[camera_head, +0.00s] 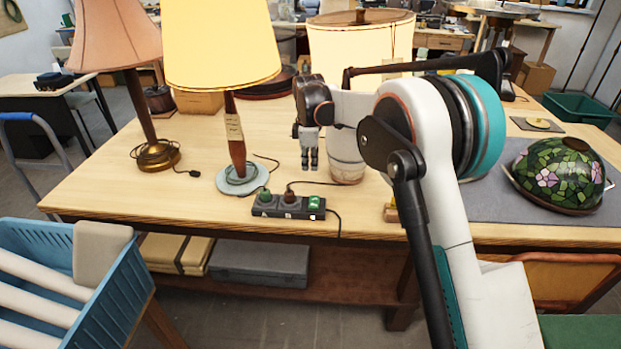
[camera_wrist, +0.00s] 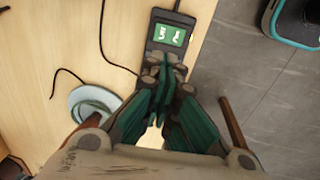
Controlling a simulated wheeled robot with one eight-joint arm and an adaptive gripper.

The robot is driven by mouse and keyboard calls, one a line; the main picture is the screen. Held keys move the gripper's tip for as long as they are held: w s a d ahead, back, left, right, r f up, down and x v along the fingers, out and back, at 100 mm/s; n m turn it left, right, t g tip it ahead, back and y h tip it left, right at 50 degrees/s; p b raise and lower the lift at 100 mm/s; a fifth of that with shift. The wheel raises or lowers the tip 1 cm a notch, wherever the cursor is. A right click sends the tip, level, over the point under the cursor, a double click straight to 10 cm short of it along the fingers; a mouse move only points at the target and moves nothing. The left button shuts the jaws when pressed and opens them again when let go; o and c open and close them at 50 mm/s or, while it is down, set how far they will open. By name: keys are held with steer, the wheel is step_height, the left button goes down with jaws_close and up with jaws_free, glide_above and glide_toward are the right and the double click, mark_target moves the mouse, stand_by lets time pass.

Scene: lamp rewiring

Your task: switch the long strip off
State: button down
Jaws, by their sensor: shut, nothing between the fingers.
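The long strip (camera_head: 268,210) is a dark power strip near the front edge of the workbench. A green plug (camera_head: 265,196) and a brown plug (camera_head: 289,196) sit in it. Its switch (camera_head: 314,203) is bright green at the right end; in the wrist view the switch (camera_wrist: 169,34) shows green with white marks. My gripper (camera_head: 309,167) is shut and empty, pointing down above the bench, behind the strip in the head view. In the wrist view its fingertips (camera_wrist: 168,72) appear just below the switch and cover the sockets. The height gap is hard to tell.
A lamp with a glowing yellow shade (camera_head: 222,45) stands left of the strip, a pink-shaded lamp (camera_head: 115,35) farther left. A lamp with a pale ceramic base (camera_head: 346,155) stands close right of my gripper. A stained-glass shade (camera_head: 558,175) lies at right. Cords cross the bench.

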mark_target(311, 198)
steer(key=f+b, duration=0.1)
steer(key=f, duration=0.3)
steer(key=w+f+b, duration=0.1)
steer(key=f, duration=0.3)
steer(key=f+b, duration=0.1)
steer(key=f, duration=0.4)
steer(key=shift+w, duration=0.3)
steer(key=shift+w+f, duration=0.15)
steer(key=shift+f, duration=0.2)
steer(key=shift+b, duration=0.3)
steer(key=shift+s+r, duration=0.2)
steer(key=shift+s, duration=0.6)
steer(key=shift+r, duration=0.4)
step_height(311, 198, up, 13)
steer(key=w+p, duration=0.1)
steer(key=p, duration=0.3)
steer(key=shift+w, duration=0.4)
